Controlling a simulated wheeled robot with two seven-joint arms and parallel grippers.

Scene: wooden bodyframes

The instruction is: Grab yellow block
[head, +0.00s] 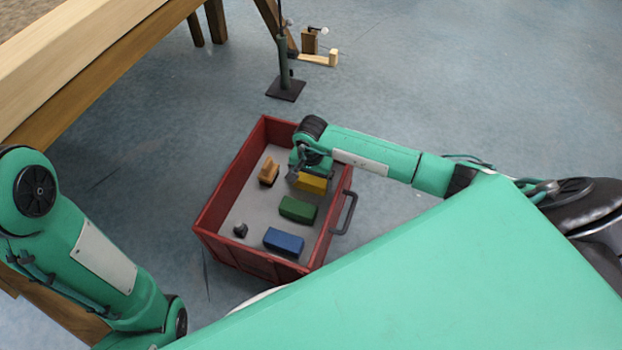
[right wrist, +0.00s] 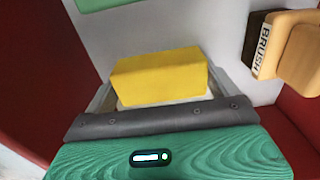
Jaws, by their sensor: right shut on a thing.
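The yellow block (head: 312,182) is in the red box, near its right wall. It also shows in the right wrist view (right wrist: 160,76), between the fingers of my right gripper (right wrist: 158,95). That gripper (head: 300,172) reaches down into the box from the right and is shut on the block. The gripper and arm hide part of the block in the head view. I cannot tell whether the block is lifted off the box floor. My left arm shows at the left of the head view, but its gripper is out of view.
The red box (head: 212,204) also holds a green block (head: 298,209), a blue block (head: 284,241), a wooden brush (head: 268,172) and a small dark object (head: 240,230). A black handle (head: 346,213) is on its right side. A wooden table (head: 80,62) stands upper left, near a dark stand (head: 284,80).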

